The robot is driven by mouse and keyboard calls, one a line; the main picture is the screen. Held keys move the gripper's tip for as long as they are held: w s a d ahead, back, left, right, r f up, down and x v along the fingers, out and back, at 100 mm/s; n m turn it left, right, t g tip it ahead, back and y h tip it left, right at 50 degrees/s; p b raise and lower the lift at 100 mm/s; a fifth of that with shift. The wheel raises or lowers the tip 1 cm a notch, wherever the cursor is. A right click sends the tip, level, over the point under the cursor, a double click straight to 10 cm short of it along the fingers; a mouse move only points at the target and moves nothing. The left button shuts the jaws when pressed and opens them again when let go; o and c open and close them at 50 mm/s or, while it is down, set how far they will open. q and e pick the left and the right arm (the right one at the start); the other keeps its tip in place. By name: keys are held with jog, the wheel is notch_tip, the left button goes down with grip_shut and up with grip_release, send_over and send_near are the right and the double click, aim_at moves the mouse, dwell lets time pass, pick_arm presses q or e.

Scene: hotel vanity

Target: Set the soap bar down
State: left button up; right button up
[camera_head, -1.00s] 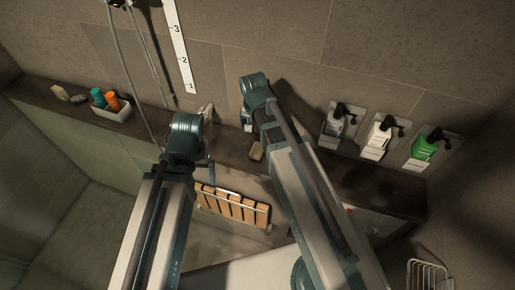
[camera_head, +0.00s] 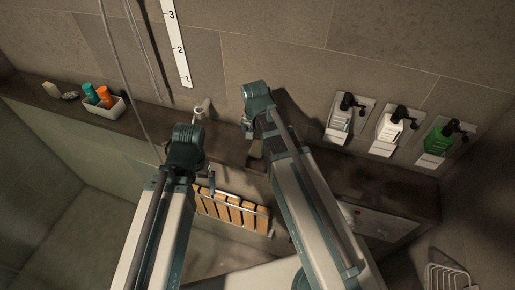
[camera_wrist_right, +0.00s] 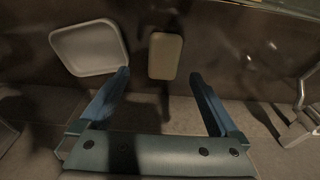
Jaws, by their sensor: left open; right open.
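A beige soap bar (camera_wrist_right: 166,56) lies on the dark ledge in the right wrist view, just beyond and between my right fingertips. A small part of a beige block, likely the same bar, shows beside my right arm in the head view (camera_head: 256,149). My right gripper (camera_wrist_right: 159,74) is open and empty, with its two blue fingers apart; in the head view it is over the ledge (camera_head: 248,122). A pale shallow dish (camera_wrist_right: 88,48) is left of the bar in the wrist view. My left gripper (camera_head: 210,178) is near the slatted wooden seat, its fingers mostly hidden.
The dark ledge (camera_head: 148,117) runs along the wall. A white tray with bottles (camera_head: 103,100) and small items (camera_head: 60,92) stand at its left. Three wall dispensers (camera_head: 392,130) hang at the right. A wooden slatted seat (camera_head: 232,209) is below the ledge; a wire rack (camera_head: 447,278) is lower right.

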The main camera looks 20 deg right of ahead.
aim_at(258, 146)
jog(key=f+b, duration=0.4)
jog(key=f, duration=0.1)
jog(key=shift+w+a, duration=0.15)
jog(key=shift+w, duration=0.2)
jog(key=shift+r, duration=0.15)
grip_shut()
jog(key=shift+r, duration=0.15)
